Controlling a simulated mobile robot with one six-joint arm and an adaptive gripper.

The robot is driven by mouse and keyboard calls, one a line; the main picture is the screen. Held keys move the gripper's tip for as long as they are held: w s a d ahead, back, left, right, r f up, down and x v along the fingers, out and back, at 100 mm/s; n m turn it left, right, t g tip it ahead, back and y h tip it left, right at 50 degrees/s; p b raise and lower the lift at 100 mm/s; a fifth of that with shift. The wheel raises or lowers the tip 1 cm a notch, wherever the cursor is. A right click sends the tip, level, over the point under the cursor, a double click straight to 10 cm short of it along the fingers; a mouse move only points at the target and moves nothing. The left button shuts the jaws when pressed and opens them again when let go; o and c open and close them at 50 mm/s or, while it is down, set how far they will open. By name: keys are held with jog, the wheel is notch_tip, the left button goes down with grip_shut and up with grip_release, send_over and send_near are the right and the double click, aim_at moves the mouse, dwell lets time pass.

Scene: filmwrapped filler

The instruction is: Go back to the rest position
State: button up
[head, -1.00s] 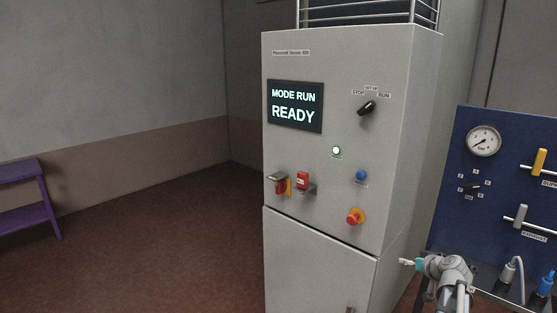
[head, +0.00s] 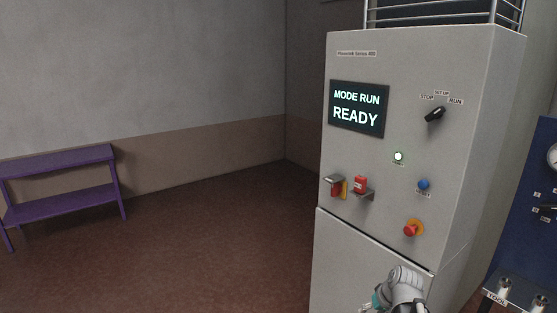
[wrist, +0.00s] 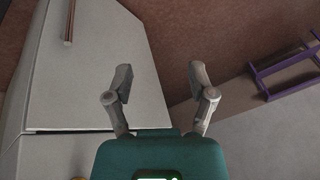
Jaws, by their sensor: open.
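My gripper shows in the wrist view (wrist: 158,88) with its two fingers spread apart and nothing between them. In the head view my arm is at the bottom, and the gripper (head: 368,306) is partly cut off by the lower edge, in front of the grey cabinet (head: 345,235). The cabinet's screen (head: 358,108) reads MODE RUN, READY. Its mode selector (head: 434,114) is a black knob under STOP, SET UP and RUN labels.
The cabinet front also carries a red lockout piece (head: 360,185), a blue button (head: 423,184) and a red emergency knob (head: 412,229). A blue panel (head: 520,235) stands at the right. A purple shelf (head: 60,158) stands by the left wall. The floor between is clear.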

jog(key=s+a+f+g+h, duration=0.1)
jog(key=s+a+g+h, duration=0.1)
jog(key=s+a, duration=0.5)
jog(key=a+g, duration=0.1)
jog(key=a, duration=0.2)
jog(key=shift+s+a+f+g+h, duration=0.15)
jog(key=shift+a+f+g+h, duration=0.05)
jog(key=shift+a+g+h, duration=0.1)
jog(key=shift+c, duration=1)
jog(key=shift+d, duration=0.15)
